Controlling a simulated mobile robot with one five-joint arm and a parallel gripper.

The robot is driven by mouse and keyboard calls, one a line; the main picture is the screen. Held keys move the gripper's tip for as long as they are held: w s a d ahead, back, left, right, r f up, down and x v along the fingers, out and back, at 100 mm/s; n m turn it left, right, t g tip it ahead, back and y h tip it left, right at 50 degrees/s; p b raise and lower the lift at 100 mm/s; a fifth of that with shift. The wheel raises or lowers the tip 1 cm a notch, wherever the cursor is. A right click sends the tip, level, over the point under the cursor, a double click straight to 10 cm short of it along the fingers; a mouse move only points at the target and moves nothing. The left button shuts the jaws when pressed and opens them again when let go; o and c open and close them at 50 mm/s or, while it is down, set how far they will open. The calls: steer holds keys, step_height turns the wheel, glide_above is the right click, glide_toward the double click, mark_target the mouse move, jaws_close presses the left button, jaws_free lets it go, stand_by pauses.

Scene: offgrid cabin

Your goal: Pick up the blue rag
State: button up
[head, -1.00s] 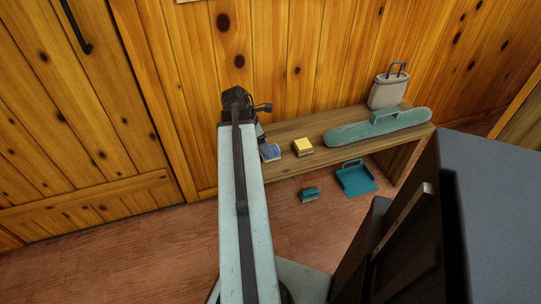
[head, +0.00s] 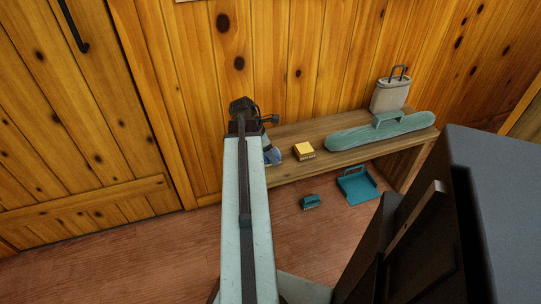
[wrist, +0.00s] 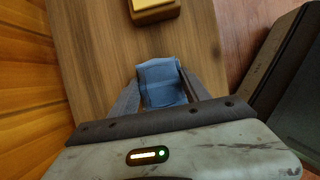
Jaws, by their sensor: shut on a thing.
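The blue rag (wrist: 162,80) is between the two fingers of my gripper (wrist: 158,88) in the wrist view, and the fingers are shut on it. In the head view the rag (head: 274,154) shows as a small blue patch beside my arm, over the left part of the wooden bench. My gripper (head: 268,148) is mostly hidden there behind my arm. I cannot tell whether the rag still touches the bench top.
A yellow block-like object (head: 304,151) sits on the bench (head: 345,156) right of the rag. A long green case (head: 380,130) and a beige container (head: 390,95) stand farther right. A dark cabinet (head: 495,210) stands front right.

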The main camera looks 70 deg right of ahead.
step_height(320, 180, up, 39)
steer(key=p, duration=3.9)
steer(key=shift+r, duration=0.2)
